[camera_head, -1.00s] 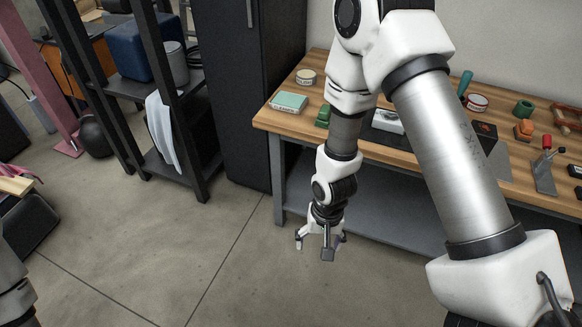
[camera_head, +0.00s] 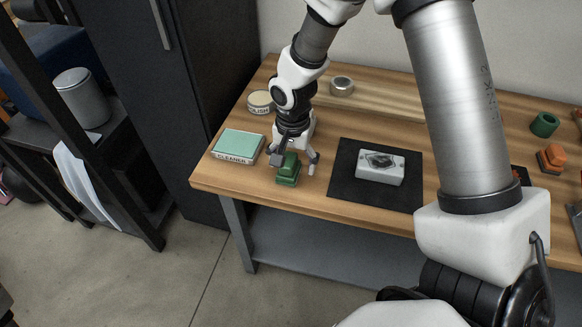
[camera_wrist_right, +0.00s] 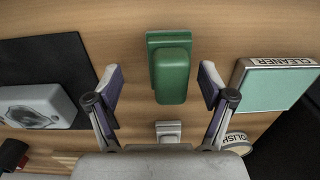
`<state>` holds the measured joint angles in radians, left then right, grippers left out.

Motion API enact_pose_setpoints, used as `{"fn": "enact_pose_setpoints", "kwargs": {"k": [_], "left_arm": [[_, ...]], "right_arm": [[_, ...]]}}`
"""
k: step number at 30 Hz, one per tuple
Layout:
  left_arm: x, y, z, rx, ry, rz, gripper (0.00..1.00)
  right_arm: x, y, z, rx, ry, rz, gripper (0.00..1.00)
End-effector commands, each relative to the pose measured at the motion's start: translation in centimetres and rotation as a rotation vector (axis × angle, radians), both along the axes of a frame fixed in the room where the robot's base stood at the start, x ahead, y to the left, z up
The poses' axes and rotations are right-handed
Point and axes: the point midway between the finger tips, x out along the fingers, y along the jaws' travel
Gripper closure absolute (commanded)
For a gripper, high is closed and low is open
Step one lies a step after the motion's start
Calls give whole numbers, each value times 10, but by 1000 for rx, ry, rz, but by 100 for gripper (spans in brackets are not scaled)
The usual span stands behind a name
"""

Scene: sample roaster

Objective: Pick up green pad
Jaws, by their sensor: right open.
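The green pad (camera_head: 288,170) is a small dark green block with a wider base, on the wooden table near its front left edge. It also shows in the right wrist view (camera_wrist_right: 170,75), upper centre. My right gripper (camera_head: 296,160) is open and empty, pointing down at the pad. In the right wrist view its two fingers (camera_wrist_right: 162,80) are spread, one to the left and one to the right of the pad, with gaps on both sides. Whether the fingertips are at the pad's height I cannot tell. My left gripper is not in view.
A cleaner box (camera_head: 237,146) with a green top lies left of the pad, and a polish tin (camera_head: 261,101) behind. A metal jar (camera_head: 342,86) stands further back. A black mat (camera_head: 345,188) with a grey-white block (camera_head: 381,166) is to the right.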

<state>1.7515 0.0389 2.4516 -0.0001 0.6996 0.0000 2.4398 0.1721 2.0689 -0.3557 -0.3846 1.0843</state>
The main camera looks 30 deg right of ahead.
Motion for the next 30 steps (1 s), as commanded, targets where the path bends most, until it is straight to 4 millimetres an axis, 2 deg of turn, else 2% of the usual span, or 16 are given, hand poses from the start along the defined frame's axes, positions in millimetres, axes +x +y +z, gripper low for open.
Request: {"fn": "enact_pose_setpoints", "kwargs": {"k": [1,3,9,11,15,16,30], "left_arm": [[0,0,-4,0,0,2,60],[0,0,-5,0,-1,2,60],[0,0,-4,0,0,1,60],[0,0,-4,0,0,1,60],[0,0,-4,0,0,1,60],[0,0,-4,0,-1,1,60],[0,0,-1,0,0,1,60]], "right_arm": [[0,0,-11,0,4,1,19],[1,0,-18,0,3,1,19],[1,0,-18,0,1,0,19],[1,0,-18,0,1,0,36],[1,0,-18,0,1,1,86],[1,0,-19,1,2,1,90],[0,0,-17,1,6,2,91]]}}
